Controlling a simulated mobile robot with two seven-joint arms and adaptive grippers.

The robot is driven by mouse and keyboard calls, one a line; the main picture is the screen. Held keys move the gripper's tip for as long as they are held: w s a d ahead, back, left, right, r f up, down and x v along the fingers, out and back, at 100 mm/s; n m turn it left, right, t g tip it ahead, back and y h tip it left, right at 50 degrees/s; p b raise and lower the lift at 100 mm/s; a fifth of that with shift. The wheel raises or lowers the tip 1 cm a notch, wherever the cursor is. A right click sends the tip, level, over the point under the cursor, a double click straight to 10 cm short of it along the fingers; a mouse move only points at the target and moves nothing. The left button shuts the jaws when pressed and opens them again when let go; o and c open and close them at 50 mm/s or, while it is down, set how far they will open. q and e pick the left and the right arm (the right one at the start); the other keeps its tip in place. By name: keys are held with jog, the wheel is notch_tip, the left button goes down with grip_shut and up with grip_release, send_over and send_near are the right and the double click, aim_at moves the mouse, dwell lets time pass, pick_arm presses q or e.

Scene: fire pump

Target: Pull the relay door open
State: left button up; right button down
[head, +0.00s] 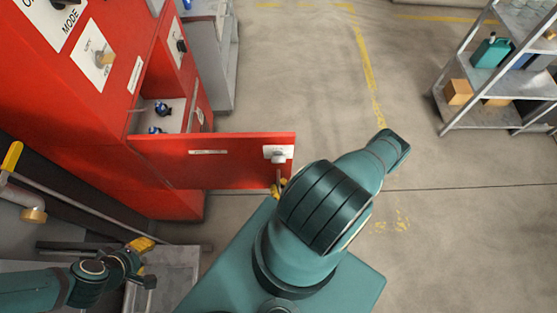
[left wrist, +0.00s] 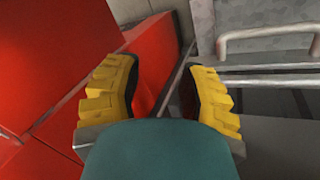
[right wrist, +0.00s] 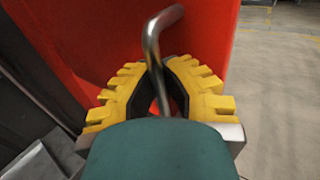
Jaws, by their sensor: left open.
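The red relay door (head: 225,160) stands swung out from the red cabinet (head: 75,100), showing a compartment with blue-and-black parts (head: 162,108). A white lock plate (head: 278,154) sits near the door's free edge. The bent metal handle (right wrist: 153,45) stands out from the door in the right wrist view. My right gripper (right wrist: 162,75) has its yellow fingers closed around the handle; in the head view my arm mostly hides it. My left gripper (head: 147,262) is open and empty at the lower left, low beside the cabinet. Its spread fingers show in the left wrist view (left wrist: 162,75).
Grey metal shelves (head: 500,75) with boxes and a teal can stand at the right. A grey cabinet (head: 212,50) stands behind the red one. Pipes (head: 80,210) and a metal trough (head: 175,275) lie near my left arm. The floor beyond the door is clear.

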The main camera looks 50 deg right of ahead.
jog(key=shift+d, duration=0.1)
jog(key=c, duration=1)
grip_release()
jog(key=v, duration=1.2)
jog(key=shift+s, duration=0.1)
